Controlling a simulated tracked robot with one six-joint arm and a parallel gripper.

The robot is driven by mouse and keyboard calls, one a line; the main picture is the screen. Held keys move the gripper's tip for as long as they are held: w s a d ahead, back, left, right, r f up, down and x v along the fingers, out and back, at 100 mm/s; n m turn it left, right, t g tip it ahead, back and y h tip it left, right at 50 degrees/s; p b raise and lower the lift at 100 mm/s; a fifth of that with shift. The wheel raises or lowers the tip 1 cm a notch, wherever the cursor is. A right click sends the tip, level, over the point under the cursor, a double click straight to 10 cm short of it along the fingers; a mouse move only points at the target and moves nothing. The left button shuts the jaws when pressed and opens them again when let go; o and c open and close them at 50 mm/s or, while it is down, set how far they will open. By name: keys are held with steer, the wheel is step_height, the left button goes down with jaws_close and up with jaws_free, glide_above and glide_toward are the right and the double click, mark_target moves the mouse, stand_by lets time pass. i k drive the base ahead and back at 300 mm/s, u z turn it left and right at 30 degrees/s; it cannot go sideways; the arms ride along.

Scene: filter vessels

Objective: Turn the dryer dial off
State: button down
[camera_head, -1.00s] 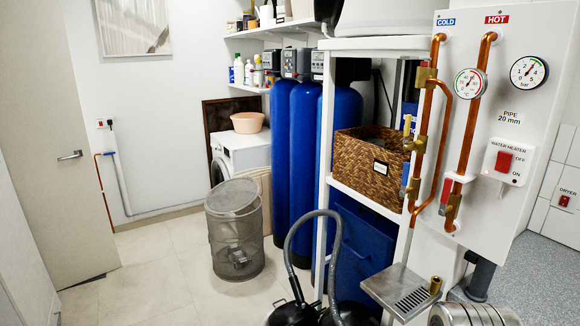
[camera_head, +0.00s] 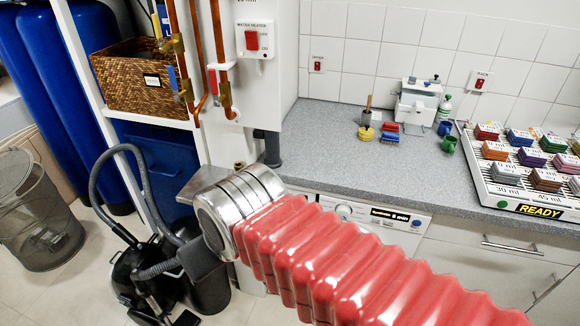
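A white appliance front (camera_head: 395,222) is under the grey counter, partly hidden behind my red ribbed arm. A small round dial (camera_head: 343,211) shows on its upper panel, just above my arm; its setting is too small to read. I cannot tell from the label whether this is the dryer. A red wall switch (camera_head: 317,65) is on the tiles above the counter, in the place where the earlier view shows a switch labelled dryer.
The grey counter (camera_head: 340,160) holds small tools, a white machine (camera_head: 417,103) and a tray of coloured blocks (camera_head: 520,205). Copper pipes (camera_head: 222,95) and a shelf basket (camera_head: 130,80) stand left. A black vacuum (camera_head: 130,275) and mesh bin (camera_head: 40,225) are on the floor.

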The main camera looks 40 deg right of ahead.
mark_target(343, 212)
steer(key=z, duration=1.6)
steer(key=k, duration=0.45)
steer(key=z, duration=0.45)
steer(key=i, duration=0.5)
steer(key=u, duration=0.05)
